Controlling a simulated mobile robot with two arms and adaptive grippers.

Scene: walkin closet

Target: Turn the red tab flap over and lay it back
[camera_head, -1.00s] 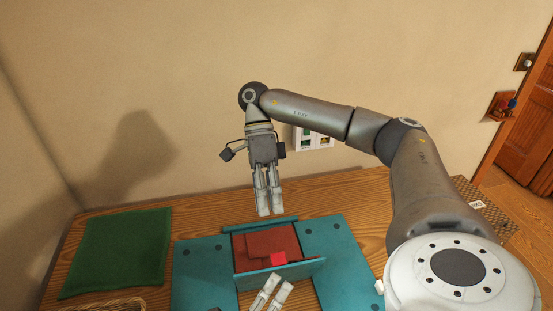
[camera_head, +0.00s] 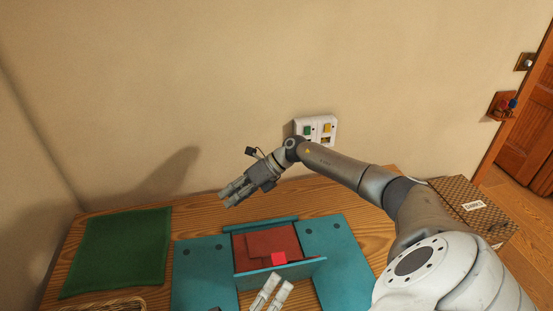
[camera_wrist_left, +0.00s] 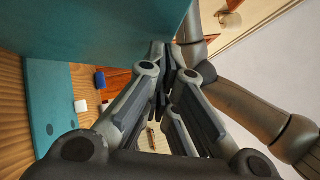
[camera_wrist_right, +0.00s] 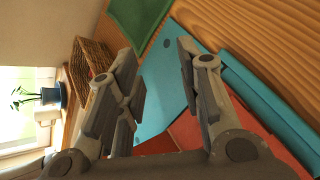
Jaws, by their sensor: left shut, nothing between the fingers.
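A red flap (camera_head: 268,242) lies in the middle of a teal holder (camera_head: 335,240), with a brighter red tab (camera_head: 279,258) at its near edge, by the raised near wall. It also shows in the right wrist view (camera_wrist_right: 186,132), partly hidden by my finger. My left gripper (camera_head: 279,279) is at the near side of that wall, shut and empty. In the left wrist view a teal panel (camera_wrist_left: 110,30) is right in front of its fingers. My right gripper (camera_head: 225,198) is beyond the holder's far left side, above the table, pointing left, open and empty.
A green cloth (camera_head: 118,250) lies on the wooden table at the left, with a wicker basket (camera_head: 105,307) near the front edge. A patterned box (camera_head: 478,208) stands at the right. A switch panel (camera_head: 318,128) is on the wall behind my right arm.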

